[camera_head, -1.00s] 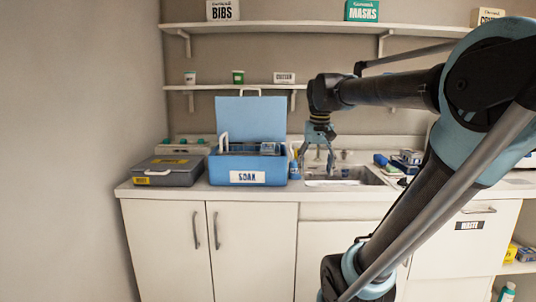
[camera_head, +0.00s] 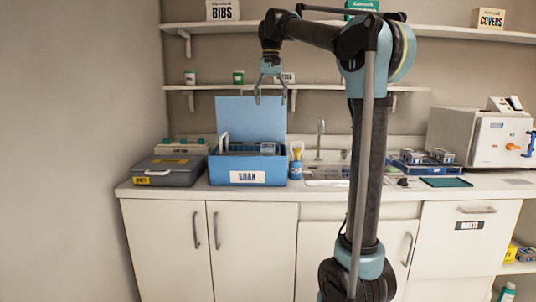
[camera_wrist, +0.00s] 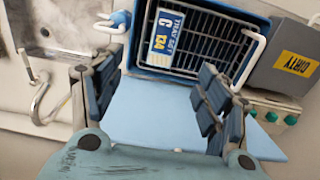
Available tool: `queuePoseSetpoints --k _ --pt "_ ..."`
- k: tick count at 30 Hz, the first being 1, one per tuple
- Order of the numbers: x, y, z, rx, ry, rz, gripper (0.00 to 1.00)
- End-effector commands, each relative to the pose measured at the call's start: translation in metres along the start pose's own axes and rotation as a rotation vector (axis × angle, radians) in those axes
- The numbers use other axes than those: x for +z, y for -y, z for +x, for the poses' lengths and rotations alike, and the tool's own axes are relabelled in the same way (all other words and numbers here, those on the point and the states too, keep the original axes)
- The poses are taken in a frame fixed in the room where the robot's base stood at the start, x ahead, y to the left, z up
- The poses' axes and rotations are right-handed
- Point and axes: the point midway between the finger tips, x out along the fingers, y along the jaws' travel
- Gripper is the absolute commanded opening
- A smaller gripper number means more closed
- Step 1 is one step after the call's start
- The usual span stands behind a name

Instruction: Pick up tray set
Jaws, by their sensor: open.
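A tray set (camera_wrist: 168,38), a cassette with a blue-and-white label reading "TRAY SET C 134", stands in a dark wire basket (camera_wrist: 205,45) inside the blue soak box in the wrist view. In the head view the soak box (camera_head: 219,170) sits on the counter with its lid (camera_head: 250,118) raised; its contents show only partly there. My gripper (camera_head: 270,98) is open and empty, held high above the box near the lid's top edge. In the wrist view my gripper (camera_wrist: 150,82) has its fingers spread wide, with the lid between and beyond them.
A grey dirty box (camera_head: 168,172) stands left of the soak box. Blue trays (camera_head: 422,165) and a white machine (camera_head: 480,137) stand further right. A shelf (camera_head: 215,87) runs behind my gripper.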

Motion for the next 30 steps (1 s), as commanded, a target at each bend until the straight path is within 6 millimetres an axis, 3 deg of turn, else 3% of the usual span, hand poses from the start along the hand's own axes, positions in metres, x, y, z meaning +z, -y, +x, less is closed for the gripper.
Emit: queuePoseSetpoints --k 5,21,30 --pt "-0.003 0.004 0.005 0.001 0.002 0.0 0.69" --pt "-0.003 0.004 0.094 0.001 0.002 0.001 0.69" --pt "-0.003 0.004 0.12 0.001 0.002 0.001 0.69"
